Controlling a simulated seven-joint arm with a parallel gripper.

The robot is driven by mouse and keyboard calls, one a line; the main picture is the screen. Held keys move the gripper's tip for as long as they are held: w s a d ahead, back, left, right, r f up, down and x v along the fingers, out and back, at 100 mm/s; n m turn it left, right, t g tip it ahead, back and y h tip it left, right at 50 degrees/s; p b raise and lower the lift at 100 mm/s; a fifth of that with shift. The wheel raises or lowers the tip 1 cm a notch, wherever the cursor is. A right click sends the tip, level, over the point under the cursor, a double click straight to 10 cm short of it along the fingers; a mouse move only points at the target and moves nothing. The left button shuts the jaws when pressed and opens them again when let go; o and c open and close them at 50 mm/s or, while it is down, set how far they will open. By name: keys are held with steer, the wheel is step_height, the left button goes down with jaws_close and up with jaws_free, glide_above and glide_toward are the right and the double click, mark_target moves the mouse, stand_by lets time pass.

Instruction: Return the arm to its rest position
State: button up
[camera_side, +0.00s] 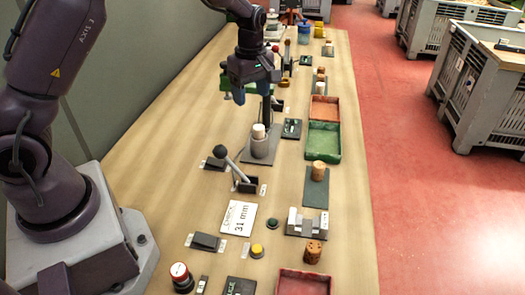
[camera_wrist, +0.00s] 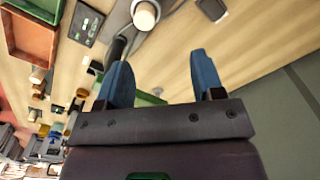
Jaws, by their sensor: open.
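My gripper (camera_side: 253,92) hangs above the long wooden bench in the side view, with its blue fingers pointing down. In the wrist view my gripper (camera_wrist: 160,80) has its two blue fingers spread apart with nothing between them. Below it in the side view, a white-topped piece (camera_side: 259,131) sits in a grey holder (camera_side: 260,147). The white top also shows in the wrist view (camera_wrist: 145,14), beyond the fingertips and apart from them. A cork stopper (camera_side: 319,170) stands on a dark pad, and another cork (camera_side: 313,251) stands nearer the front.
A green tray (camera_side: 334,154) and an orange-red tray (camera_side: 325,119) line the bench's right side. A red tray (camera_side: 303,292) is at the front. Grey crates (camera_side: 483,100) stand on the floor.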

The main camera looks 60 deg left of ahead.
steer(key=s+d+r+m+t, duration=0.2)
steer(key=s+d+r+m, duration=0.3)
steer(key=s+r+m, duration=0.3)
steer(key=s+d+r+m+t, duration=0.3)
steer(key=s+r+m, duration=0.6)
steer(key=s, duration=0.7)
steer(key=shift+d+m+t, duration=0.3)
steer(key=shift+d+m, duration=0.7)
steer(key=shift+d, duration=0.05)
